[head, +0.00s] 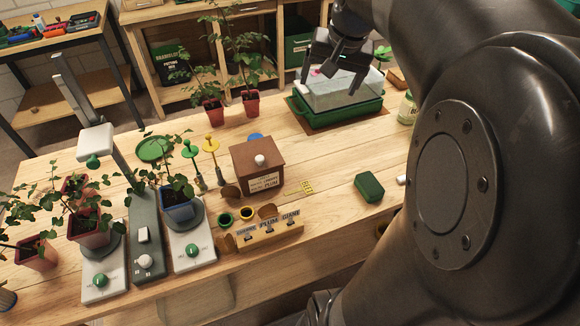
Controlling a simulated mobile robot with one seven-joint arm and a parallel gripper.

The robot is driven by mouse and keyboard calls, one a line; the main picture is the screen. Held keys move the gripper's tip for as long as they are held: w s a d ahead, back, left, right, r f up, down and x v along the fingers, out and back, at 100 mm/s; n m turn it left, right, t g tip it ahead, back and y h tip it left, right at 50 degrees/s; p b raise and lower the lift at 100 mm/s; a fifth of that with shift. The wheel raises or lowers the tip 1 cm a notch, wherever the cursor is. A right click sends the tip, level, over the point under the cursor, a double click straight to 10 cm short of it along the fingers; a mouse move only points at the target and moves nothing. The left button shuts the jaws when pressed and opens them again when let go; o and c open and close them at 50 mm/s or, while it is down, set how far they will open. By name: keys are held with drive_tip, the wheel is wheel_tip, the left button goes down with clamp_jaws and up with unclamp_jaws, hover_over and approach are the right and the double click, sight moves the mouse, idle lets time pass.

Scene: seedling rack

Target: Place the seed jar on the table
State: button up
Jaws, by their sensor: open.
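A pale jar with a green label (406,110) stands on the wooden table (335,190), at the right. My arm hides part of it. It looks like the seed jar, but its label is too small to read. My gripper (333,85) is open, with its dark fingers spread and pointing down. In the picture it overlaps the clear lid of a green propagator tray (340,118), left of the jar. I see nothing clearly held between the fingers; how far they are above the lid I cannot tell.
A brown wooden box (257,165) stands mid-table, with a labelled wooden block (268,235) in front. A green block (369,187) lies to the right. Potted seedlings and white scales (191,245) fill the left.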

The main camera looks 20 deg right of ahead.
drive_tip(key=s+a+f+n+t, duration=0.1)
drive_tip(key=s+a+f+n, duration=0.2)
drive_tip(key=s+a, duration=0.4)
drive_tip(key=s+a+f+n, duration=0.2)
drive_tip(key=s+a+n, duration=0.1)
drive_tip(key=s+a, duration=0.5)
drive_tip(key=shift+s+f+t, duration=0.2)
drive_tip(key=shift+f+t, duration=0.2)
